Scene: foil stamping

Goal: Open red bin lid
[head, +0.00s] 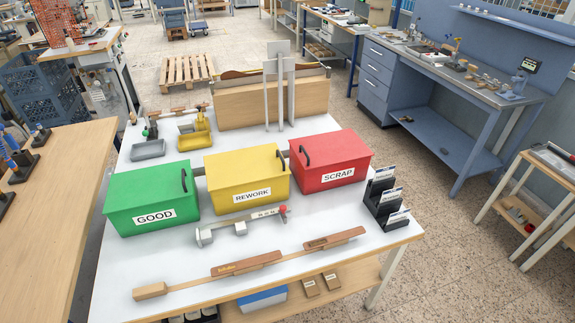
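The red bin (332,178) labelled SCRAP stands at the right of a row of bins on the white table. Its red lid (338,148) looks shut and lies flat on top. A dark curved handle (304,156) is on the lid's left side. Neither of my grippers is in view.
The yellow REWORK bin (245,190) and green GOOD bin (150,216) stand left of the red bin with lids down. A black card rack (386,204) is close at its right. Tall grey uprights (279,90) and a wooden box (240,108) stand behind. A metal gauge (240,226) lies in front.

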